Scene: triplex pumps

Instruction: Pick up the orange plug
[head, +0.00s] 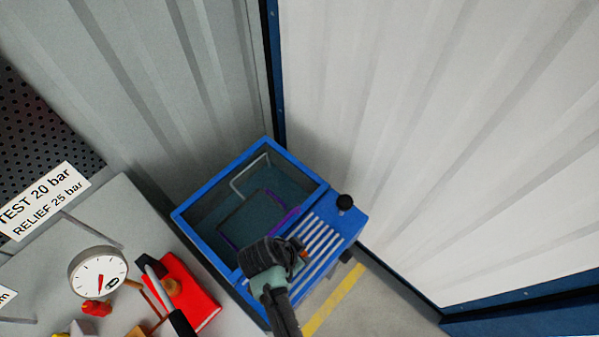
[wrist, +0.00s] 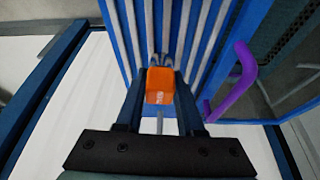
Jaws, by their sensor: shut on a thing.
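The orange plug (wrist: 159,86) shows in the wrist view between the two dark fingers of my gripper (wrist: 160,78). My gripper is shut on it. In the head view my gripper (head: 300,255) is over the slatted part of a blue bin, and only a small bit of orange (head: 304,256) shows at its tip. Most of the plug is hidden there by my gripper. I cannot tell whether the plug touches the slats beneath it.
The blue bin (head: 222,187) has grey slats (head: 322,236), a purple handle (wrist: 243,80) and a black knob (head: 345,202). A bench (head: 128,205) with a gauge (head: 98,273) and a red block (head: 190,290) stands at left. Corrugated walls (head: 430,120) close in behind.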

